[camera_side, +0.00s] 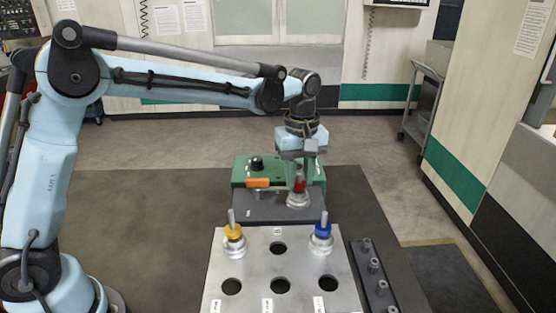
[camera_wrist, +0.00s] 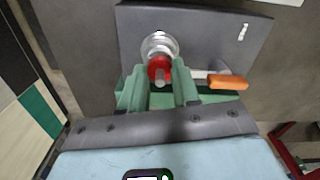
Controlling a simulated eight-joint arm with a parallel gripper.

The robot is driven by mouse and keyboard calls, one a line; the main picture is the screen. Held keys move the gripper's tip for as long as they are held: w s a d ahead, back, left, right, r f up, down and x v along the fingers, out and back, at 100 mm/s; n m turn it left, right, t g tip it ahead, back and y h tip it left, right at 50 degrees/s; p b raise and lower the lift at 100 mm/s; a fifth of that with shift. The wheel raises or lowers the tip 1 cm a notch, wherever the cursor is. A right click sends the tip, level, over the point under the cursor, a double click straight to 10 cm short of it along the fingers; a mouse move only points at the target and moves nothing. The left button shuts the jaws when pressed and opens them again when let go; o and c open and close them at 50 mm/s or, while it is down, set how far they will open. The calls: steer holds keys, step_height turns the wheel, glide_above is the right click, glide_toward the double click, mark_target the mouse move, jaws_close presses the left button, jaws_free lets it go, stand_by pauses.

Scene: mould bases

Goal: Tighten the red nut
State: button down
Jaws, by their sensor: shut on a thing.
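The red nut (camera_side: 299,186) sits on a silver round base (camera_side: 297,201) on a dark grey plate (camera_side: 262,207). My gripper (camera_side: 299,180) points down over it, with its fingers around the nut. In the wrist view, the red nut (camera_wrist: 159,68) shows between the tips of my gripper's green fingers (camera_wrist: 159,75), which are shut on it. A bolt end shows at the middle of the nut. The silver base (camera_wrist: 160,43) shows just beyond the fingers. The nut's sides are partly hidden by the fingers.
An orange handle (camera_side: 257,183) and a green housing with a black knob (camera_side: 256,164) stand close to my gripper. In front, a silver plate (camera_side: 280,255) with open holes holds a yellow nut (camera_side: 234,231) and a blue nut (camera_side: 323,230) on bases. A dark rail (camera_side: 380,292) with pegs lies right.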

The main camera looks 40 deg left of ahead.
steer(key=shift+m, duration=0.4)
steer(key=m, duration=0.5)
steer(key=shift+m, duration=0.4)
steer(key=m, duration=1.2)
steer(key=shift+m, duration=0.3)
steer(key=m, duration=0.6)
steer(key=shift+m, duration=0.3)
steer(key=c, duration=0.8)
jaws_free()
steer(key=shift+r, duration=0.1)
step_height(320, 180, up, 12)
